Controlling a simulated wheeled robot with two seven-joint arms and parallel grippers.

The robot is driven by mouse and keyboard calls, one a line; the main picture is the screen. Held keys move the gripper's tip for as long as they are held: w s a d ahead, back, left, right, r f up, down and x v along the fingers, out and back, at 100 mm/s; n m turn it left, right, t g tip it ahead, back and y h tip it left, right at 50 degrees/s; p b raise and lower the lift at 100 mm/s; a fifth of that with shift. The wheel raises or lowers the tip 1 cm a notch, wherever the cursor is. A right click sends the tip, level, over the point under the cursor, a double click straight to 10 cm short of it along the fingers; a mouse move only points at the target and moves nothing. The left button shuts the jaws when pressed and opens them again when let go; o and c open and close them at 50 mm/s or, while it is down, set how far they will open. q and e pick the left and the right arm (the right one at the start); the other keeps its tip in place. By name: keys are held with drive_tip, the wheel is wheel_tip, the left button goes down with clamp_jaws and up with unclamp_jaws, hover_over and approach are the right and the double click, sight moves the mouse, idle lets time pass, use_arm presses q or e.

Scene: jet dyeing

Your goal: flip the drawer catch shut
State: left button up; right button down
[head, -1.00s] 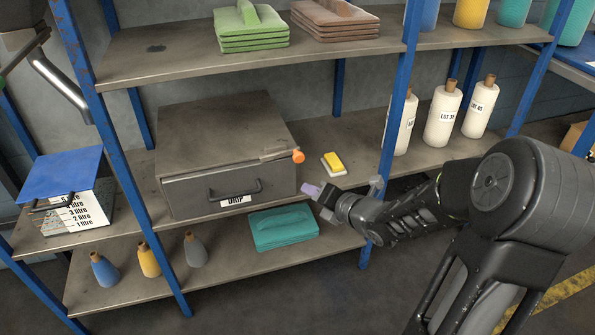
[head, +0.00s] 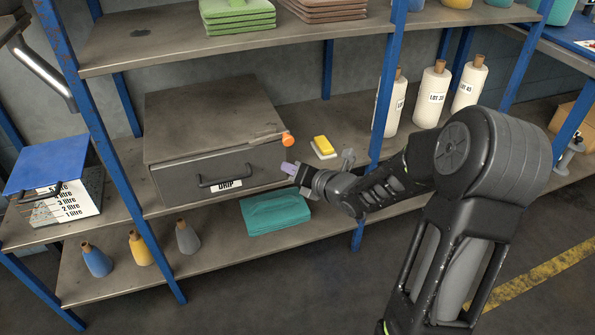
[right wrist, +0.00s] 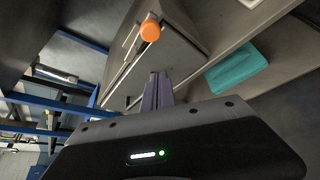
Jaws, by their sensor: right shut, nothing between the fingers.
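The grey metal drawer box (head: 215,115) stands on the middle shelf, with a dark handle (head: 230,184) and a DRIP label on its front. The drawer front looks closed. The catch is a flat metal lever (head: 262,138) lying roughly level along the top right front edge, with an orange knob (head: 288,140) at its right end. My right gripper (head: 288,168) is shut and empty, just below the knob and apart from it, by the drawer's right front corner. In the right wrist view the shut fingers (right wrist: 158,90) point towards the box, with the orange knob (right wrist: 150,30) beyond them. My left gripper is not in view.
A yellow block on a white base (head: 323,146) sits right of the box. A blue shelf post (head: 388,95) stands close to my right arm. A teal folded cloth (head: 275,212) lies on the shelf below. White bobbins (head: 432,97) stand farther right.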

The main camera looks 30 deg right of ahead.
drive_tip(key=w, duration=0.1)
drive_tip(key=w+d, duration=0.1)
drive_tip(key=w, duration=0.1)
drive_tip(key=w+d+r+p, duration=0.1)
drive_tip(key=w, duration=0.1)
drive_tip(key=shift+d, duration=0.1)
idle(0.5)
